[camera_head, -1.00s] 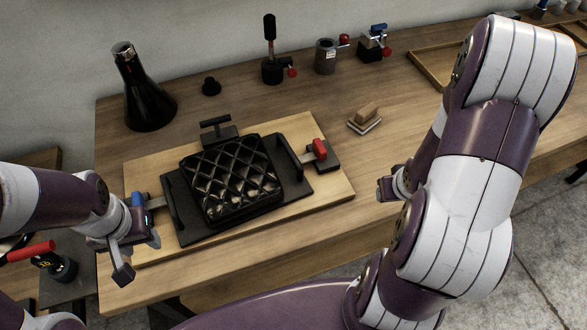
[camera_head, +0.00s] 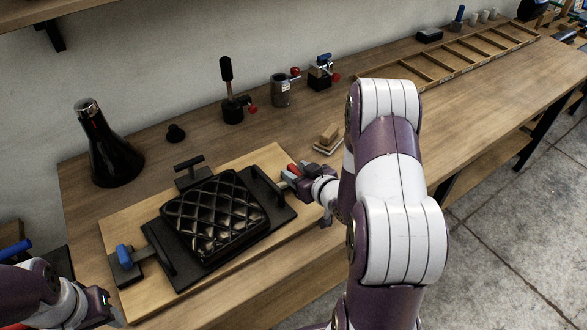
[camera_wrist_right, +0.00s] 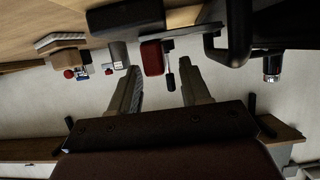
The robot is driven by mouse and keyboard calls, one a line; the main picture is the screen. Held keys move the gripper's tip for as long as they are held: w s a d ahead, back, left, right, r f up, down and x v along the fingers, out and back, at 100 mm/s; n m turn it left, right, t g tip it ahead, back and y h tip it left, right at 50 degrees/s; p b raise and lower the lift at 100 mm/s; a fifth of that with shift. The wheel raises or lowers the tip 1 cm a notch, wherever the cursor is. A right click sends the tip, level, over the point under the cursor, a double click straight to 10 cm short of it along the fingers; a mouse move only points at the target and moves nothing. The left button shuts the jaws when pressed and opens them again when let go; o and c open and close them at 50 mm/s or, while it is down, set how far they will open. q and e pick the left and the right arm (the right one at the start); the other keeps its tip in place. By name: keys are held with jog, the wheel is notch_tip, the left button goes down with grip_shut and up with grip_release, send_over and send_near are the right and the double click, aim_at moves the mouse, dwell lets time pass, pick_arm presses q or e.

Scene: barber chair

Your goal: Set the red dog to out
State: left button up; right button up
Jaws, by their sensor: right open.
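The red dog (camera_head: 293,169) is a small red block on a dark clamp at the right edge of the black quilted fixture (camera_head: 212,215). In the right wrist view the red dog (camera_wrist_right: 153,58) lies just beyond the fingertips, nearer the left finger, on a grey bar (camera_wrist_right: 190,34). My right gripper (camera_head: 296,181) is at the dog, its hand partly covering the clamp. In the wrist view my right gripper (camera_wrist_right: 161,67) is open with nothing between its fingers; contact cannot be told. My left gripper (camera_head: 108,312) is low at the left, its fingers unclear.
A blue-topped clamp (camera_head: 124,257) sits at the fixture's left on the wooden board (camera_head: 155,302). The bench at right is mostly clear.

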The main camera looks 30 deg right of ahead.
jog(key=shift+x, duration=1.1)
jog(key=shift+d, duration=0.1)
grip_shut()
jog(key=d, duration=0.5)
jog(key=shift+w, duration=0.25)
jog(key=shift+r, duration=0.1)
grip_release()
jog(key=shift+d, duration=0.15)
